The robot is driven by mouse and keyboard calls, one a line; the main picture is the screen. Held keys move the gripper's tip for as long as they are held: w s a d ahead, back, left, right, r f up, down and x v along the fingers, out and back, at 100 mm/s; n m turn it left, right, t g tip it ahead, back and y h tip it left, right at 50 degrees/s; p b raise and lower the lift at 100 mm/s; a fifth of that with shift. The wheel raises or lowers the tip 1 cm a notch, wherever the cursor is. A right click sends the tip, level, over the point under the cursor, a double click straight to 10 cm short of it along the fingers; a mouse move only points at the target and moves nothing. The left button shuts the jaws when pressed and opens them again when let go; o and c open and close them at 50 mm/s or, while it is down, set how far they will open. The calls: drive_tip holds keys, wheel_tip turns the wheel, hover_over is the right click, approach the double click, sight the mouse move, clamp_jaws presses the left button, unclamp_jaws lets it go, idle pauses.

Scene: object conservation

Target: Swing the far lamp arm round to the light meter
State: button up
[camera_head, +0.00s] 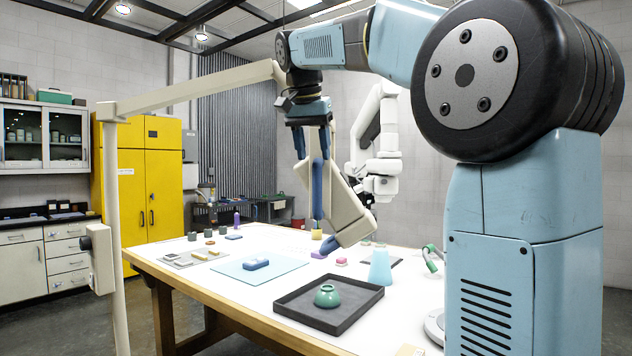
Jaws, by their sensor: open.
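My gripper (332,224) hangs from my arm over the middle of the table, jaws pointing down and parted. I cannot tell whether this is a lamp arm.
Small blocks lie under my gripper. A yellow cabinet (150,185) stands behind.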

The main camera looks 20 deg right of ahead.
sight(316, 171)
drive_tip(key=x, duration=0.8)
clamp_jaws()
idle(0.4)
